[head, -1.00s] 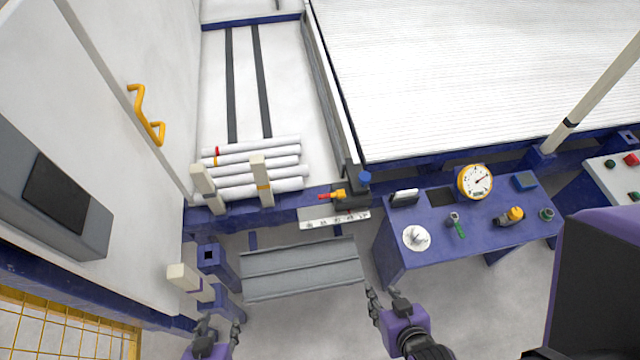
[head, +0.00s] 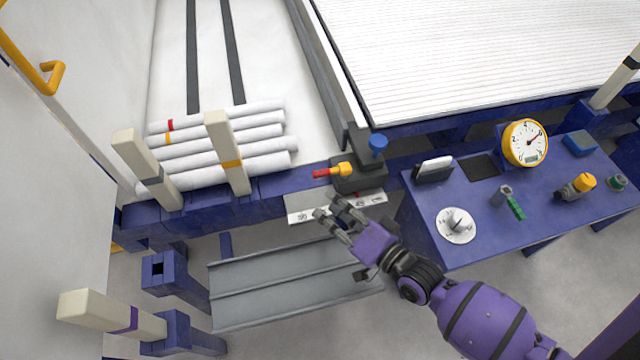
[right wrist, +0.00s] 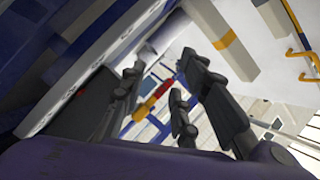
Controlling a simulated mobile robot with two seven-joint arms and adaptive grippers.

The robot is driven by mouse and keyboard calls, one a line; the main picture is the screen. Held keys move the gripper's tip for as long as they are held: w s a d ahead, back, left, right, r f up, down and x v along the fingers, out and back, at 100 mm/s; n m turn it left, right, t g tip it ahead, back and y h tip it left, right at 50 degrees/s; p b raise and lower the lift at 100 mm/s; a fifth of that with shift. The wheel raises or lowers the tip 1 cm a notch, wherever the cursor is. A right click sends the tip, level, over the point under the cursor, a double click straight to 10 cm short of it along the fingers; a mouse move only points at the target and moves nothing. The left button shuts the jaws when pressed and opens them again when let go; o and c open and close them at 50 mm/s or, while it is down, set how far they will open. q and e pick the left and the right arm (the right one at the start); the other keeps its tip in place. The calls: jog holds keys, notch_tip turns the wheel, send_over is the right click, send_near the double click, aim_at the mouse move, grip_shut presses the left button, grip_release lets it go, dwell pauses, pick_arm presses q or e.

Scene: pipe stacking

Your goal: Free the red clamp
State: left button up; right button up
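The red clamp (head: 326,173) is a small lever with a red end and a yellow base, on a dark block at the rack's front rail. It points left in the head view. My right gripper (head: 336,214) is just below and in front of it, fingers spread, apart from it and empty. In the right wrist view the clamp's red and yellow lever (right wrist: 146,112) shows beyond and between the open fingers (right wrist: 155,88). My left gripper is not in view.
White pipes (head: 215,150) lie stacked behind cream posts (head: 228,150) at the left. A grey trough (head: 290,285) is below. A blue console (head: 470,200) with a gauge (head: 525,143) is at the right.

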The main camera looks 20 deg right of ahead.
aim_at(325, 176)
jog(key=w+r+m, duration=0.1)
jog(key=w+m, duration=0.1)
jog(key=w, duration=0.1)
jog(key=w+m+t, duration=0.1)
jog(key=w+m, duration=0.2)
jog(key=w+r+m+t, duration=0.1)
jog(key=w+m, duration=0.1)
jog(key=w, duration=0.1)
jog(key=shift+a+r+m, duration=0.25)
jog(key=shift+r+m, duration=0.05)
jog(key=shift+r, duration=0.05)
grip_shut()
